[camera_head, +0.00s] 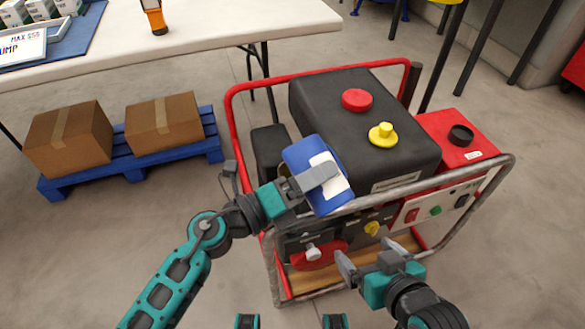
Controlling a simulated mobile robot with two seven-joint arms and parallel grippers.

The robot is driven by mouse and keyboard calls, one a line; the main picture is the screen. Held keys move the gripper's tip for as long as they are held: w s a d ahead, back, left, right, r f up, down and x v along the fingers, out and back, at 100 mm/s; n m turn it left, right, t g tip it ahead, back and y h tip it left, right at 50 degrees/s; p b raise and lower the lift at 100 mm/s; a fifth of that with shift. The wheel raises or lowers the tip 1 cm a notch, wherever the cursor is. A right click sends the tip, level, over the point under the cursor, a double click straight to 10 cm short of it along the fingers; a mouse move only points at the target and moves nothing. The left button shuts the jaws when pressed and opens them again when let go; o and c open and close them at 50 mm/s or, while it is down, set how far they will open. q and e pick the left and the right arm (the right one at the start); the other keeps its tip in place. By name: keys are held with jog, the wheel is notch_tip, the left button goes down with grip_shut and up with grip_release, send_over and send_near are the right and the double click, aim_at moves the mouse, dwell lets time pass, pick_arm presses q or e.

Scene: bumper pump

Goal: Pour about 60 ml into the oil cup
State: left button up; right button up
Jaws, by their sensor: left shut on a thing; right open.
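My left gripper (318,178) is shut on a blue bottle (306,156) with a white label. The bottle is held slanted at the near left side of the generator's black tank (335,95); its mouth cannot be made out. A small black, round, cup-like part (461,135) sits on the red top at the generator's right; I cannot tell whether it is the oil cup. My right gripper (368,258) is open and empty, low in front of the generator, near a yellow knob-like part (372,228). No liquid stream is visible.
The tank top carries a red cap (357,100) and a yellow part (382,134). A grey front rail (480,185) and red rear rail (310,72) surround the generator. Boxes (68,138) on a blue pallet (135,165) and a white table (220,25) stand left.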

pick_arm(q)
jog(key=shift+r+m, duration=0.15)
jog(key=shift+m, duration=0.55)
jog(key=shift+w+f+m+b, duration=0.15)
jog(key=shift+f+m+b, duration=0.1)
jog(key=shift+m+b, duration=0.3)
